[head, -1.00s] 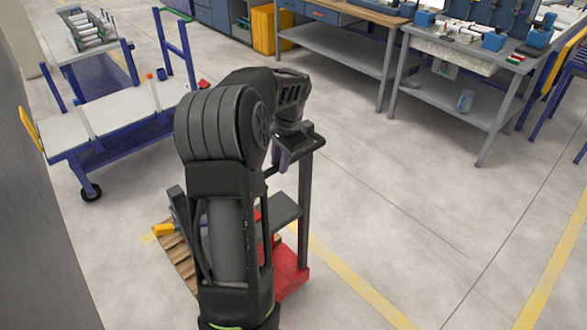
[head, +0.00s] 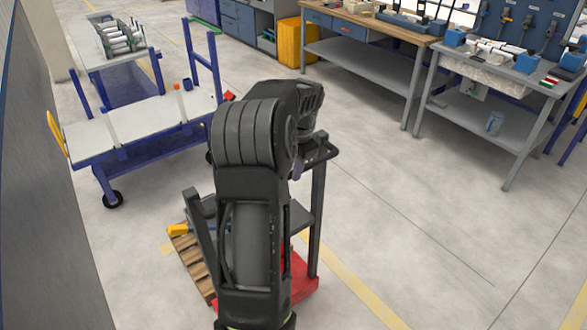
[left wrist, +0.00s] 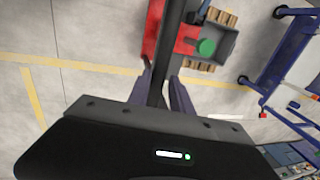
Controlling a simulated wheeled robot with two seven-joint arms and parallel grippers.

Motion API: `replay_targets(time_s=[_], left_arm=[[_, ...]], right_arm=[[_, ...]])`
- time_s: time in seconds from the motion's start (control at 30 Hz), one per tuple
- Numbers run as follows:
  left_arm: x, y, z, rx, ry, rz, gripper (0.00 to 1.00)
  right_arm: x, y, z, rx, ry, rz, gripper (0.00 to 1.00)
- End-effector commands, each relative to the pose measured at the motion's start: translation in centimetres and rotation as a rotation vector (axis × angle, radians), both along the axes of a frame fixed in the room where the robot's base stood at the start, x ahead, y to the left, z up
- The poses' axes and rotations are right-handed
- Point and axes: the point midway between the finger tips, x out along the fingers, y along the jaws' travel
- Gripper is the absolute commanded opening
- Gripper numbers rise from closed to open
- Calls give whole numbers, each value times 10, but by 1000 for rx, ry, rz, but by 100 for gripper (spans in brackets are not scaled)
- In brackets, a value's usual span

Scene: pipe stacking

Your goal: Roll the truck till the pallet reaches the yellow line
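The truck has a red base (head: 302,284), dark posts (head: 318,215) and a grey shelf; my left arm hides much of it in the head view. The wooden pallet (head: 192,262) shows by the truck's left side. In the left wrist view its slats (left wrist: 200,67) lie close to the yellow line (left wrist: 100,66). The line (head: 350,277) also crosses the floor right of the truck in the head view. My left gripper (left wrist: 160,90) has its fingers on both sides of a dark bar of the truck (left wrist: 160,80) and appears closed on it. My right gripper is out of view.
A blue-framed trolley (head: 150,125) stands to the left on castors. Workbenches (head: 480,85) and a yellow bin (head: 290,42) stand at the back. A grey wall (head: 45,200) runs along the left. The floor right of the truck is clear.

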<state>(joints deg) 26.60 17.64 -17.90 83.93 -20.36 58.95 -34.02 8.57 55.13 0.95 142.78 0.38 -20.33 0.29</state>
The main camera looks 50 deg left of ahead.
Motion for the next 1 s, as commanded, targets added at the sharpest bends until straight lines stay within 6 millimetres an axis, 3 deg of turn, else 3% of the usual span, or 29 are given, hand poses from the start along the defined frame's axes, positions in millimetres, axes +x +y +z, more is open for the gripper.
replay_targets(time_s=[0.2,0.57,1.0], left_arm=[[0,0,0,1,-1,1,41],[1,-1,5,0,-2,1,41],[1,-13,67,1,-2,1,41]], right_arm=[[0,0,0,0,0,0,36],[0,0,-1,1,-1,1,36],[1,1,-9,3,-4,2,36]])
